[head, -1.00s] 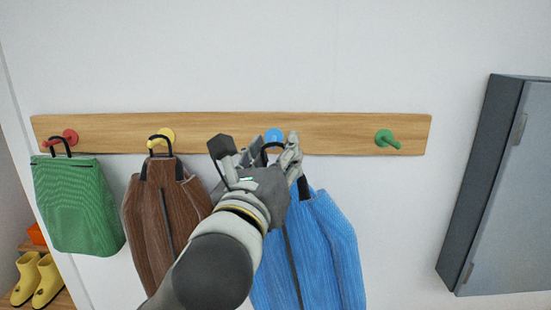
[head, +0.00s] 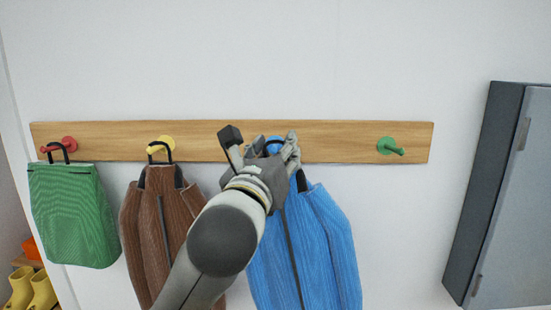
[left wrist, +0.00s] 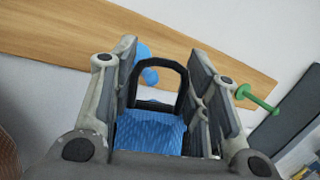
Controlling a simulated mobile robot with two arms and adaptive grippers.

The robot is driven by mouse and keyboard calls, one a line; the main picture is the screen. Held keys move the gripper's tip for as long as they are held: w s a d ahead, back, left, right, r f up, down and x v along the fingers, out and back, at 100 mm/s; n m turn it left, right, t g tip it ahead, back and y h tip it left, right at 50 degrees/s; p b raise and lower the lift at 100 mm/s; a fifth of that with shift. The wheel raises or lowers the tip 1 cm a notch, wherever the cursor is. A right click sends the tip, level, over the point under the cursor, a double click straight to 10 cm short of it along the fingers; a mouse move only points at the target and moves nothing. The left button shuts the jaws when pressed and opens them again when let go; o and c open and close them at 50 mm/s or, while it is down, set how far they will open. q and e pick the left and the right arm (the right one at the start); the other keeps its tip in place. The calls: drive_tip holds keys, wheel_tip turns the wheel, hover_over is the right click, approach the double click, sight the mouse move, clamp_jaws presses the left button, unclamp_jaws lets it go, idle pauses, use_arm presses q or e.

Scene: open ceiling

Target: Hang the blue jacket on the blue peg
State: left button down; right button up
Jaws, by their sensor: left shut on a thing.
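The blue jacket (head: 305,240) hangs from my left gripper (head: 270,150) in front of the wooden board. The gripper is shut on the jacket, by its black loop (left wrist: 162,65). The jacket's blue collar (left wrist: 150,133) shows between the fingers in the left wrist view. The blue peg (head: 274,141) is right behind the fingertips and partly hidden. In the left wrist view the blue peg (left wrist: 150,75) appears within the loop's outline, near its left side. I cannot tell whether the peg passes through the loop. My right gripper is not in view.
A green bag (head: 72,215) hangs on the red peg (head: 66,145), and a brown jacket (head: 150,230) on the yellow peg (head: 163,143), close left of my arm. The green peg (head: 390,147) is bare. A grey cabinet (head: 510,200) is at the right; yellow boots (head: 35,290) stand lower left.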

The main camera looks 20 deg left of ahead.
sight(276, 146)
use_arm(q)
drive_tip(key=shift+w+a+b, duration=0.25)
drive_tip(key=shift+w+b, duration=0.1)
drive_tip(key=shift+w, duration=0.4)
drive_tip(key=shift+w+a+b, duration=0.2)
drive_tip(key=shift+w+b, duration=0.15)
drive_tip(key=shift+w, duration=0.3)
drive_tip(key=shift+w+a+f, duration=0.15)
drive_tip(key=shift+w+f, duration=0.2)
drive_tip(key=shift+w, duration=0.15)
drive_tip(key=shift+w+f+p, duration=0.1)
drive_tip(key=shift+p, duration=0.3)
drive_tip(key=shift+f, duration=0.1)
